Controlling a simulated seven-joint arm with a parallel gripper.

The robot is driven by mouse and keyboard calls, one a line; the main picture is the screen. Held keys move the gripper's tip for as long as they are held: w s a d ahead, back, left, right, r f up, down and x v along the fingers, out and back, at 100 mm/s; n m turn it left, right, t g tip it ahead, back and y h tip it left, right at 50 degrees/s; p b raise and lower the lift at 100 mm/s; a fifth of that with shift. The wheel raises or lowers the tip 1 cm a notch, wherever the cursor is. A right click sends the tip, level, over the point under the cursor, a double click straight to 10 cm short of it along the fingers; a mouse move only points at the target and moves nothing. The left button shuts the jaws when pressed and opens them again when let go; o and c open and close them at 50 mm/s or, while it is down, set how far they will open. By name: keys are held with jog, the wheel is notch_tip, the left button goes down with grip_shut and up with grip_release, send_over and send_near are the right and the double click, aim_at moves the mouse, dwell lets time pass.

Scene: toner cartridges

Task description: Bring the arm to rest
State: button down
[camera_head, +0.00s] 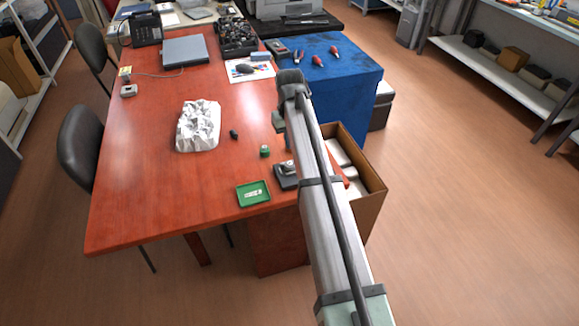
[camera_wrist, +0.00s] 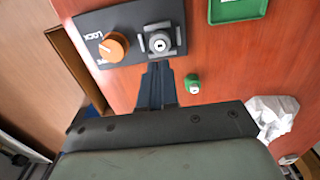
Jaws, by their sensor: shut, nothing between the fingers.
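My gripper (camera_wrist: 160,66) shows in the wrist view with its two dark fingers together and nothing between them. It is over the red table (camera_head: 140,190), and its fingertips appear close to the lower edge of a black panel (camera_wrist: 88,20). The panel bears an orange knob (camera_wrist: 114,46), a "LOCK" label and a grey metal fitting (camera_wrist: 159,41). I cannot tell whether the fingertips touch it. In the head view my arm crosses the table's right side and hides the fingers. The panel (camera_head: 285,183) shows there just left of my arm.
A green tray (camera_head: 242,199), a small green-and-white item (camera_head: 264,151), a dark green item (camera_head: 233,134) and crumpled white paper (camera_head: 198,128) lie left of my arm. An open cardboard box (camera_head: 371,211) stands right of it. A blue-covered table (camera_head: 345,75) is behind.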

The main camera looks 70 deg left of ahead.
dwell(0.3)
